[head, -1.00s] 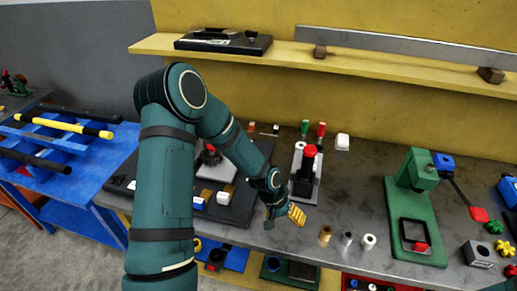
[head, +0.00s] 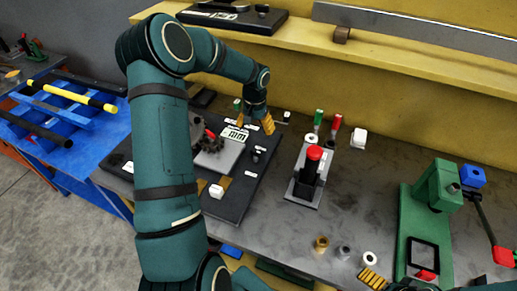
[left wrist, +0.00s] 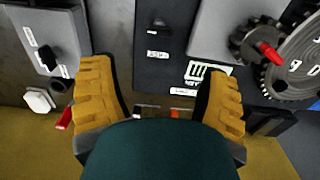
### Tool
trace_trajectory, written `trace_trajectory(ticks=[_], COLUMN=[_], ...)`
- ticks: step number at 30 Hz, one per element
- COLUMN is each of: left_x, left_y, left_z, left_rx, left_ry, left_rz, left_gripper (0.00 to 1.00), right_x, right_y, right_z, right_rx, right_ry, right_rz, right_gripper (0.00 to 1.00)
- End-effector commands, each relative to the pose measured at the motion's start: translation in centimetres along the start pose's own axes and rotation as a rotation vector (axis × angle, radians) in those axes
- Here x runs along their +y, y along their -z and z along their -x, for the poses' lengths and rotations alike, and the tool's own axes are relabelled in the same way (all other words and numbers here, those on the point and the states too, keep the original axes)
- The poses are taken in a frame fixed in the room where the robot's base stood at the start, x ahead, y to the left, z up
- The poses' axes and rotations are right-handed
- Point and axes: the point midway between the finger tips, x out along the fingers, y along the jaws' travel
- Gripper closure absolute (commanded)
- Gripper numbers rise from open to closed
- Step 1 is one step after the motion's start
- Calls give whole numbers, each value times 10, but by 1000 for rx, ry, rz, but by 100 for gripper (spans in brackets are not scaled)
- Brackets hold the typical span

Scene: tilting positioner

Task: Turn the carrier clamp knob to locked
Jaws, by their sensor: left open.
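The tilting positioner stands on a dark base plate (head: 232,205), with a grey tilted plate (head: 222,155) and a toothed wheel with a red handle. In the left wrist view the toothed wheel (left wrist: 247,42) sits beside a numbered dial (left wrist: 303,68). A small black knob (head: 258,152) stands on the base plate near white labels; a black knob also shows in the left wrist view (left wrist: 158,22). I cannot read which is the carrier clamp knob. My left gripper (head: 255,122) is open and empty, over the plate's back edge.
A grey fixture with a red-topped black post (head: 313,165) stands right of the positioner. A green press (head: 425,225) stands at right. A yellow shelf (head: 390,58) overhangs the back.

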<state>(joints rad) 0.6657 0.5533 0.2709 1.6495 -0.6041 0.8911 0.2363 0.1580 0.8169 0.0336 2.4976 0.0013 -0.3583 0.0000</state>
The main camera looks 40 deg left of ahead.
Motion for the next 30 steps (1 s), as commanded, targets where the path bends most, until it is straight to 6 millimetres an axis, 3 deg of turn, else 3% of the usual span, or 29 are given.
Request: trace_trajectory(ticks=[15, 22, 30], left_x=[1, 1, 1], left_y=[0, 0, 0], left_z=[-97, -117, -120], left_rx=[-1, 0, 1], left_ry=[-3, -2, -2], left_rz=[-2, -1, -2], left_gripper=[24, 24, 24], right_x=[-1, -1, -1], right_y=[1, 1, 1], right_z=[3, 3, 3], right_rx=[0, 0, 0], right_ry=[0, 0, 0], right_rz=[1, 1, 1], right_gripper=[0, 0, 0])
